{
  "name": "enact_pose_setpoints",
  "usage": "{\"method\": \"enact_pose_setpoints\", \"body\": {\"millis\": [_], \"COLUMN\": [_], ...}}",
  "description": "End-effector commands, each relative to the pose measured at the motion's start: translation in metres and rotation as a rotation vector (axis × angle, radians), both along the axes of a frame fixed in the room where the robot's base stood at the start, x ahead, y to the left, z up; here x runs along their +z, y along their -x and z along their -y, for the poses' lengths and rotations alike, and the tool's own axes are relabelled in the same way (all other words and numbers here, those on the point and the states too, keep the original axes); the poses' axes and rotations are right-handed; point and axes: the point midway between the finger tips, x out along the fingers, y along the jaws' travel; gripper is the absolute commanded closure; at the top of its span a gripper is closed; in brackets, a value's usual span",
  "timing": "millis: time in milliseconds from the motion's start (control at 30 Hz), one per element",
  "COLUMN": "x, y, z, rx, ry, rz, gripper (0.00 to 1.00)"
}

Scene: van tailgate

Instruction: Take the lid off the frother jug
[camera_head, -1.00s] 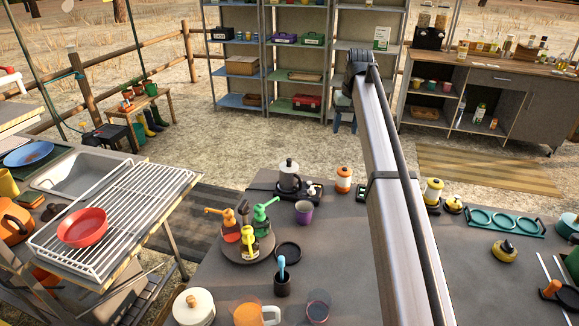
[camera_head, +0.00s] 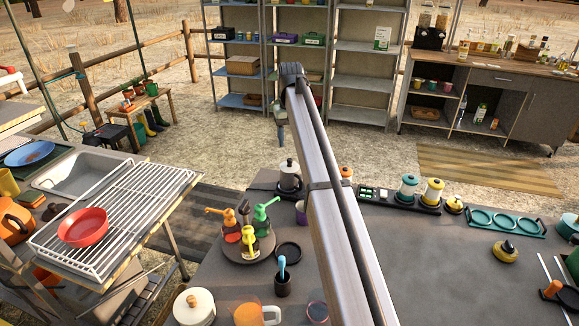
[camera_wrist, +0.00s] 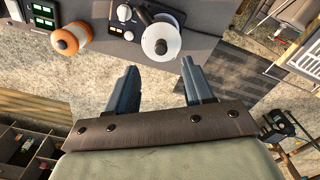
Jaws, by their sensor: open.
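A silver jug with a pale round lid and black knob, which looks like the frother jug, stands upright at the worktop's far edge in the head view (camera_head: 289,178). In the wrist view the jug (camera_wrist: 157,42) is seen from above, lid on, beside a panel with dials. My gripper (camera_wrist: 158,70) is open and empty, its dark fingers apart. The jug appears just beyond the fingertips, a little above their midpoint in the picture; I cannot tell the distance. My gripper is not visible in the head view.
An orange-and-white jar (camera_wrist: 72,40) stands beside the jug. Teal (camera_head: 408,186) and yellow (camera_head: 433,192) jars stand farther right. A purple cup (camera_head: 301,213) is partly behind my arm. A round tray (camera_head: 243,246) holds several coloured pump bottles. The worktop's right middle is mostly clear.

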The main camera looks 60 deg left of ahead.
Motion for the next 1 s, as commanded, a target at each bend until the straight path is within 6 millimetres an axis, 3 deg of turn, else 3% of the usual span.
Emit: {"method": "enact_pose_setpoints", "body": {"millis": [100,367,733,1000], "x": [-0.020,-0.033,-0.077,-0.081], "y": [0.000,0.000,0.001,0.001], "z": [0.001,0.000,-0.002,-0.003], "rx": [0.000,0.000,-0.001,-0.001], "ry": [0.001,0.000,0.000,-0.001], "rz": [0.000,0.000,0.000,0.000], "gripper": [0.48,0.48,0.48,0.48]}}
